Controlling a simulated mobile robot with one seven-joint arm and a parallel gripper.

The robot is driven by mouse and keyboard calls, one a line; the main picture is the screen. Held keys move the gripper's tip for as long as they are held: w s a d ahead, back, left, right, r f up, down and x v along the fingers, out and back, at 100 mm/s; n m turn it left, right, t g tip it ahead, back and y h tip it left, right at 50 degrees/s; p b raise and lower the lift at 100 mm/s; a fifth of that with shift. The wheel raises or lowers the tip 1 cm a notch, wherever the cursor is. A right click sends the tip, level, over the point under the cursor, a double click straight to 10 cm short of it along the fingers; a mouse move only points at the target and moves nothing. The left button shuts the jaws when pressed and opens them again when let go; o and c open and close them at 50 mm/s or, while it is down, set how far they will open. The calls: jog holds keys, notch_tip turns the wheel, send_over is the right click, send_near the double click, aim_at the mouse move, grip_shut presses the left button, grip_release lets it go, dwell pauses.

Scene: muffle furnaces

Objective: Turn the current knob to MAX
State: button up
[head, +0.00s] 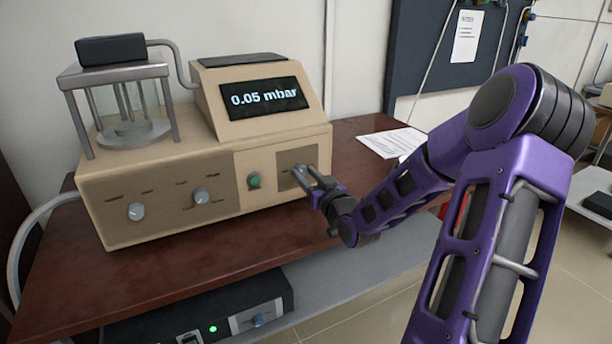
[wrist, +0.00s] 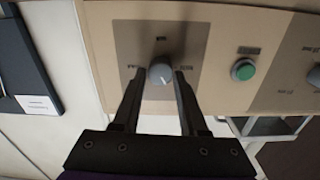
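A round grey knob (wrist: 160,73) sits on a darker grey panel of the beige instrument (head: 160,190), with small labels around it that are too blurred to read. I cannot tell from them which knob is the current knob. In the head view this knob is largely hidden at my gripper (head: 308,180), at the right end of the instrument's front. In the wrist view my gripper (wrist: 157,75) has one finger on each side of the knob, with small gaps visible. The fingers are apart and nothing is clamped between them.
A green button (head: 254,180) is beside the panel, and two more knobs (head: 200,195) (head: 136,211) are farther left. The display (head: 263,97) reads 0.05 mbar. A glass chamber (head: 125,100) stands on top. A black unit (head: 200,312) with a green light sits below the brown table (head: 200,265).

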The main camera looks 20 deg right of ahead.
grip_shut()
jog(key=shift+m, duration=0.4)
jog(key=m+p, duration=0.3)
jog(key=m, duration=0.1)
jog(key=shift+m, duration=0.3)
jog(key=m+p, duration=0.2)
jog(key=m, duration=0.3)
jog(key=shift+d+p, duration=0.1)
jog(key=shift+p, duration=0.3)
jog(key=m+p, duration=0.2)
jog(key=m, duration=0.4)
jog(key=shift+f+m+p, duration=0.1)
jog(key=shift+m+p, duration=0.3)
jog(key=m+p, duration=0.1)
jog(key=m, duration=0.2)
jog(key=shift+f+m, duration=0.1)
jog(key=shift+m, duration=0.2)
jog(key=shift+m+p, duration=0.3)
jog(key=shift+m, duration=1.3)
